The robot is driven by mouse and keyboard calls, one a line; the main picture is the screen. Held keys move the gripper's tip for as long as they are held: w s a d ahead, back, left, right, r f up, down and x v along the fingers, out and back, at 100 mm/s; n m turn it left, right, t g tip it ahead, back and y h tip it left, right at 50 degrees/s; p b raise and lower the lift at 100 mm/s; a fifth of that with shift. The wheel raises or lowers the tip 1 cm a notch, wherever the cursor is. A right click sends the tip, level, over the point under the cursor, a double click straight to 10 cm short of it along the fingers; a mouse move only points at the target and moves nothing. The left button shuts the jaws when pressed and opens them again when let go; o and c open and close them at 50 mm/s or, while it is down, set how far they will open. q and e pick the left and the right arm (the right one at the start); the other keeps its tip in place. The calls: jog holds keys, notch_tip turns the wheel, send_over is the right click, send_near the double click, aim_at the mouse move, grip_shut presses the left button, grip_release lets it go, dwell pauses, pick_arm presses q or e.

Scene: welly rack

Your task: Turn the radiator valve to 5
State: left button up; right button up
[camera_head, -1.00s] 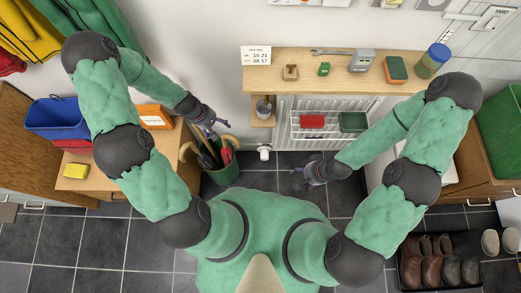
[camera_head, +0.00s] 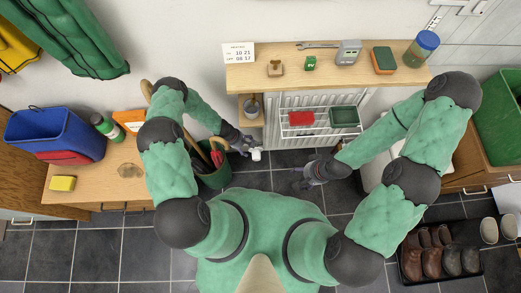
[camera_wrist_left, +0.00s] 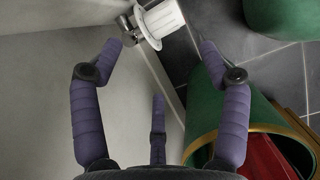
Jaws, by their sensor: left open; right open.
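The white radiator valve (camera_head: 256,155) sits low at the left end of the radiator (camera_head: 318,105). In the left wrist view the valve (camera_wrist_left: 163,18) shows as a ribbed white knob on a metal fitting, at the top of the picture. Its number marks cannot be read. My left gripper (camera_head: 245,147) is open, close beside the valve on its left. In the left wrist view its fingers (camera_wrist_left: 158,48) are spread, with the knob beyond and between their tips, apart from them. My right gripper (camera_head: 302,178) is open and empty above the floor, right of the valve.
A green umbrella stand (camera_head: 213,180) stands close beside my left gripper; its rim (camera_wrist_left: 200,143) shows in the left wrist view. A wooden shelf (camera_head: 350,75) with small items is above the radiator. Shoes (camera_head: 435,250) lie at the right.

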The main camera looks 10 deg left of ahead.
aim_at(256, 154)
pick_arm(q)
jog(key=b+x, duration=0.2)
jog(key=x, duration=0.2)
jog(key=b+x, duration=0.2)
jog(key=x, duration=0.3)
jog(key=b+x, duration=0.1)
jog(key=x, duration=0.3)
jog(key=shift+s+d+b, duration=0.3)
jog(key=shift+d+b, duration=0.05)
jog(key=shift+b, duration=0.05)
jog(key=c, duration=1.1)
